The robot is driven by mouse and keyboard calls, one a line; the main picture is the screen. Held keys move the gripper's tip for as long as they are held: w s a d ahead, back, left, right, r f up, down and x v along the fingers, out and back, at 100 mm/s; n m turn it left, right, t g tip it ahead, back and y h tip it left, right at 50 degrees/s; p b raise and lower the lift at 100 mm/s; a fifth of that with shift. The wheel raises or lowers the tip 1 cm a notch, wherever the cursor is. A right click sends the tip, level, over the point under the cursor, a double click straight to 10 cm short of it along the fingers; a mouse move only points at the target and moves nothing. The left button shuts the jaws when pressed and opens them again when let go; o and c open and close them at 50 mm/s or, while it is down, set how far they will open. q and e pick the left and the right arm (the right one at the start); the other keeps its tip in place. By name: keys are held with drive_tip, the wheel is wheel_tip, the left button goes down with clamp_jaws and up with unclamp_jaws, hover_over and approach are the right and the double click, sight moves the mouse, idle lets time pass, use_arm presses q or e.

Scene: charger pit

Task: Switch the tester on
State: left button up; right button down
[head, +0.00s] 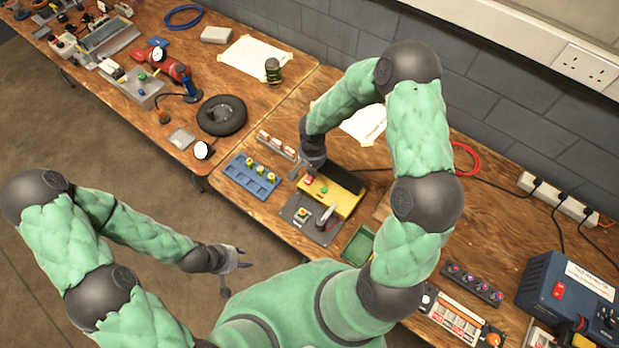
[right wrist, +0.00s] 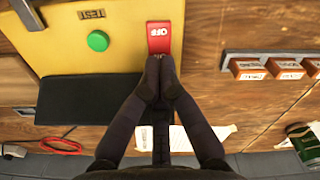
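The yellow tester (head: 344,203) stands on the right-hand bench, with a dark panel along its back side. It has a red rocker switch (head: 308,180) and a green button (head: 323,189). In the right wrist view the red switch (right wrist: 158,36) shows the word OFF, upside down, beside the green button (right wrist: 98,41). My right gripper (right wrist: 158,82) is shut with nothing between its fingers. Its tips are at the red switch's near edge; I cannot tell if they touch it. My left gripper (head: 243,258) is open and empty, off the bench over the floor.
A blue tray (head: 238,177) with yellow-topped pieces lies left of the tester. A dark plate (head: 290,213) with small parts lies in front, and a green tray (head: 357,246) to the front right. A strip of red-brown blocks (right wrist: 285,70) is beside the tester.

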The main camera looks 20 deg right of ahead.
drive_tip(key=shift+f+b, duration=0.8)
drive_tip(key=shift+b, duration=0.05)
idle(0.5)
drive_tip(key=shift+r, duration=0.15)
drive_tip(key=shift+r+p, duration=2)
drive_tip(key=shift+r, duration=1.4)
